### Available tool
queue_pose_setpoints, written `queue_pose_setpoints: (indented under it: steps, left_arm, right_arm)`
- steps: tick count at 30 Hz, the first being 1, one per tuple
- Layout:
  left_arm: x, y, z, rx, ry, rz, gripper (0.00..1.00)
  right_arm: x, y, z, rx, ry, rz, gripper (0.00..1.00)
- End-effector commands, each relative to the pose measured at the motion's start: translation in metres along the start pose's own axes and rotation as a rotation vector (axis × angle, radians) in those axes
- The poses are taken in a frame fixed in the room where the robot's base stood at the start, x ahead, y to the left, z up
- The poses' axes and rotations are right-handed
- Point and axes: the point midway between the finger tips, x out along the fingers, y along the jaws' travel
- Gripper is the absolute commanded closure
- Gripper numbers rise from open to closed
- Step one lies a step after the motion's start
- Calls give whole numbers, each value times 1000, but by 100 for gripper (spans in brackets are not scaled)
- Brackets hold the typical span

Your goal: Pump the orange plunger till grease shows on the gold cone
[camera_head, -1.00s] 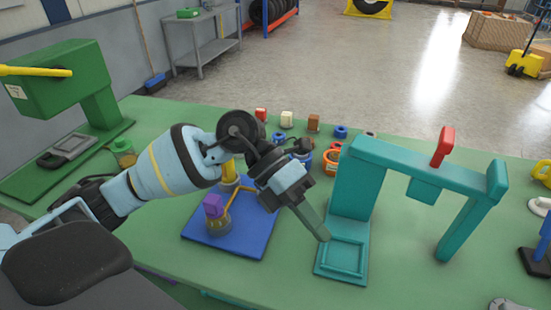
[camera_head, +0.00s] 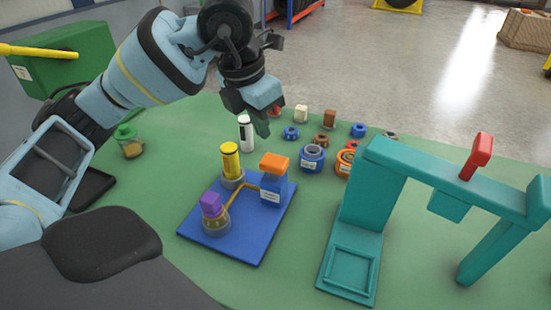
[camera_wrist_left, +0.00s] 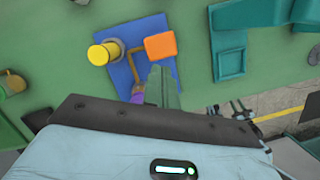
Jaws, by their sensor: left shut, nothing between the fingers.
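The orange plunger (camera_head: 274,163) tops a blue block with a white label on the blue base plate (camera_head: 250,240). It also shows in the left wrist view (camera_wrist_left: 161,46). I cannot make out a separate gold cone, or any grease. My left gripper (camera_head: 262,126) is shut and empty, above and behind the plunger, apart from it. Its fingers also show in the left wrist view (camera_wrist_left: 163,88). My right gripper is out of view.
A teal frame (camera_head: 420,170) with a red handle stands right of the base plate. A white bottle (camera_head: 246,133) stands behind it. Coloured rings and small blocks lie at the back. A green-lidded jar (camera_head: 130,141) stands at the left. Green table is free in front.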

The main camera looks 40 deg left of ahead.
Motion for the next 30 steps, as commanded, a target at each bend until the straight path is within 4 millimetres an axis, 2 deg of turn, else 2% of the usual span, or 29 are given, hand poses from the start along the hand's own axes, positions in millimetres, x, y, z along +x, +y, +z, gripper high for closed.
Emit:
queue_pose_setpoints:
  steps: [11, 21, 30]
  left_arm:
    - [9, -1, 0, 1, 3, -4, 100]
    - [47, -1, -1, 2, 6, -5, 100]
    - [70, -1, 0, 1, 1, -4, 100]
  right_arm:
    - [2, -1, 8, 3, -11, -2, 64]
    - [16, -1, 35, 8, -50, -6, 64]
    - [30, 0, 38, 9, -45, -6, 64]
